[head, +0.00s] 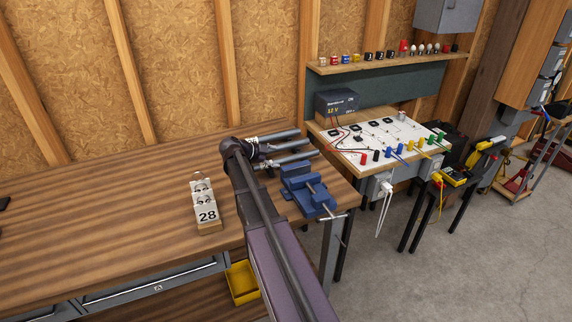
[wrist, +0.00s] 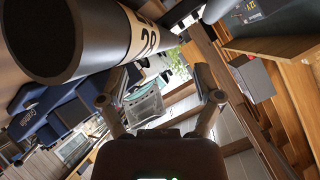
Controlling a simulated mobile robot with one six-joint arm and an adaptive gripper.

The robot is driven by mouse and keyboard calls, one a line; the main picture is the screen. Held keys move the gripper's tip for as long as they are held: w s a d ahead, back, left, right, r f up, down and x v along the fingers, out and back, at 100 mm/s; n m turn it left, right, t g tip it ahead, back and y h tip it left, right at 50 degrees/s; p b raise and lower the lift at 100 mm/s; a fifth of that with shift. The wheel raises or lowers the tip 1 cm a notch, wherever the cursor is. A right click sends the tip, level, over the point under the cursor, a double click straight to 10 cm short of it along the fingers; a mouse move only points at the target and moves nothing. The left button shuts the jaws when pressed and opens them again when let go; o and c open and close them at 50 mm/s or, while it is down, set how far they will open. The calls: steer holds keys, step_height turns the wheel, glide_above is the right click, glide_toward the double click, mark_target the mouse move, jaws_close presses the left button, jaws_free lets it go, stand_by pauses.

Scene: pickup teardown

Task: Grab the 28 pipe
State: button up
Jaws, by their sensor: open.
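The 28 pipe (wrist: 105,38) is a dark grey tube with a pale label reading 28. In the wrist view it crosses the upper left, very close to the camera, with its open end facing me. My gripper (wrist: 162,88) is open, its two fingers spread below the labelled part, with nothing visibly held between them. I cannot tell whether a finger touches the pipe. In the head view several grey pipes (head: 286,159) lie beside the end of my arm at the bench's right end. My arm partly hides them, and the fingers cannot be made out there.
A holder with a 28 sign (head: 207,216) and two clips stands on the wooden bench (head: 110,235). A blue vise (head: 308,191) sits at the bench's right edge, close to my arm. A wiring board (head: 375,138) stands beyond. The bench's left side is mostly clear.

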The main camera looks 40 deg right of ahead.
mark_target(284, 158)
steer(key=shift+d+f, duration=0.1)
steer(key=shift+d, duration=0.05)
steer(key=shift+b+x, duration=1.3)
steer(key=shift+x, duration=1.3)
steer(key=shift+s, duration=0.1)
jaws_close()
